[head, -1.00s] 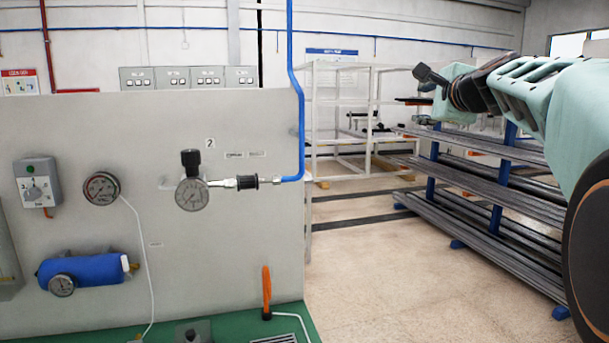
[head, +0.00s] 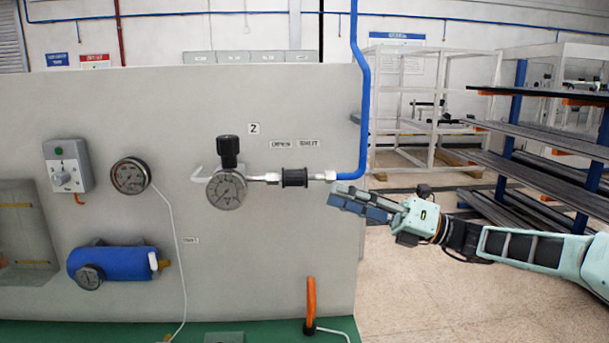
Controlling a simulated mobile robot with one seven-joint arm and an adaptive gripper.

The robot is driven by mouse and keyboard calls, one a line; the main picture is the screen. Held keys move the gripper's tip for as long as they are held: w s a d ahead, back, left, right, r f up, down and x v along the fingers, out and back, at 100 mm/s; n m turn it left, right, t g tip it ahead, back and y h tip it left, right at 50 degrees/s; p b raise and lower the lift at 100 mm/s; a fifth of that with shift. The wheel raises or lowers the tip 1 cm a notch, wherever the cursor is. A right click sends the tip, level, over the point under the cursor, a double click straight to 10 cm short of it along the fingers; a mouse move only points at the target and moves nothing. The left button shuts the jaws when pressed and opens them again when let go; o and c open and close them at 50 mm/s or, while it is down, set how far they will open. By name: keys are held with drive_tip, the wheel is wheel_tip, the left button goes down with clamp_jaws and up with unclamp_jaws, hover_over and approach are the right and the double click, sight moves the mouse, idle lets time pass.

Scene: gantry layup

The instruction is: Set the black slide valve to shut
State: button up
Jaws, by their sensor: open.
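The black slide valve (head: 295,178) is a short ribbed black sleeve on the metal pipe, between the gauge and the blue hose. Two small labels sit above it, OPEN (head: 281,144) on the left and SHUT (head: 308,143) on the right. The sleeve is nearer below the gap between the labels. My gripper (head: 335,198) is to the right of the valve and a little lower, near the panel's right edge, pointing left. It is open and apart from the valve. Its fingers are seen side-on, so the gap between them is hard to see.
A round gauge with a black knob (head: 227,160) is left of the valve. An orange handle (head: 311,298) stands below. Metal racks (head: 560,142) are at the right. The panel front around the valve is clear.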

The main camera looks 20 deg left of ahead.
sight(304, 181)
drive_tip(key=x, duration=0.7)
drive_tip(key=r+x, duration=0.1)
drive_tip(key=x, duration=0.2)
drive_tip(key=shift+s+a+r, duration=0.15)
drive_tip(key=shift+s+a, duration=0.05)
drive_tip(key=shift+s, duration=0.1)
drive_tip(key=shift+c, duration=0.6)
clamp_jaws()
